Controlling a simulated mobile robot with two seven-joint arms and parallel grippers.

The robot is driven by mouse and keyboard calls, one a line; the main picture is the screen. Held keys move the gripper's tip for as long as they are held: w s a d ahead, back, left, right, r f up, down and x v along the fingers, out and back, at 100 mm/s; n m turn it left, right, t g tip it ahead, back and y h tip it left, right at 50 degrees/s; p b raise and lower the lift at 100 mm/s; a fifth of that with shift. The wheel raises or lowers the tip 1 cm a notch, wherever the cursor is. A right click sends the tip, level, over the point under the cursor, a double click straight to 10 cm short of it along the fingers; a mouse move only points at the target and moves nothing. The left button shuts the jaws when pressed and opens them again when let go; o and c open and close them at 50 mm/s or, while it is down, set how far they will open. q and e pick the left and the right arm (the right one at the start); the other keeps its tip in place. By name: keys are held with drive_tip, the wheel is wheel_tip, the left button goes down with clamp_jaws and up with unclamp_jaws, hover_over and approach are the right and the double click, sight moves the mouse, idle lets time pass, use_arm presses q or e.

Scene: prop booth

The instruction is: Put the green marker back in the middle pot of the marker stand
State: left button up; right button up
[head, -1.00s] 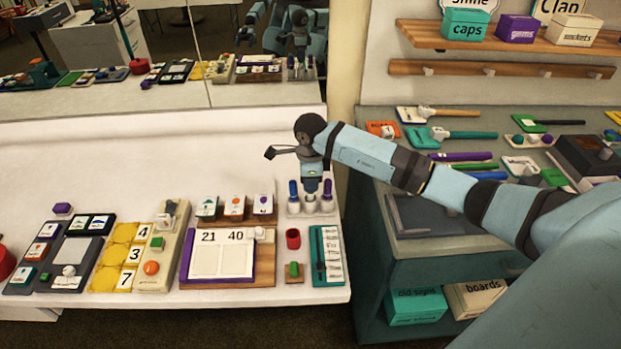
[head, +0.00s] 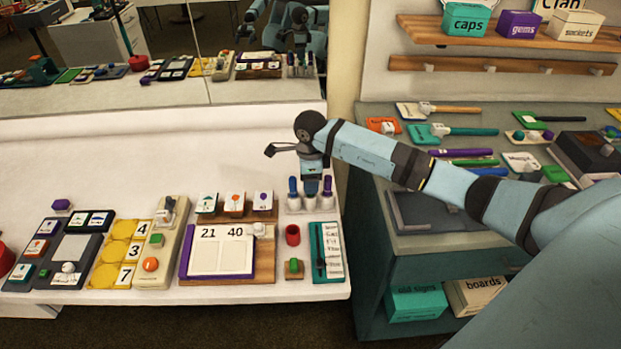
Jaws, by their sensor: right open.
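The white marker stand (head: 308,208) is on the right side of the white table, with its pots in a row. A blue-capped marker (head: 293,188) stands upright in the left pot and a purple one (head: 327,187) in the right pot. My right gripper (head: 311,179) is open, pointing down just above the middle pot. A small dark bluish shape shows under it at that pot. I cannot tell if it is a marker or part of my fingers. I cannot make out the green marker at the stand. My left gripper is not in view.
A board with number cards (head: 220,250) lies to the left. A mirror runs behind the table.

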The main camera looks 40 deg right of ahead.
wheel_tip(320, 180, up, 14)
drive_tip(key=shift+f, duration=0.15)
drive_tip(key=shift+s+f, duration=0.1)
idle(0.6)
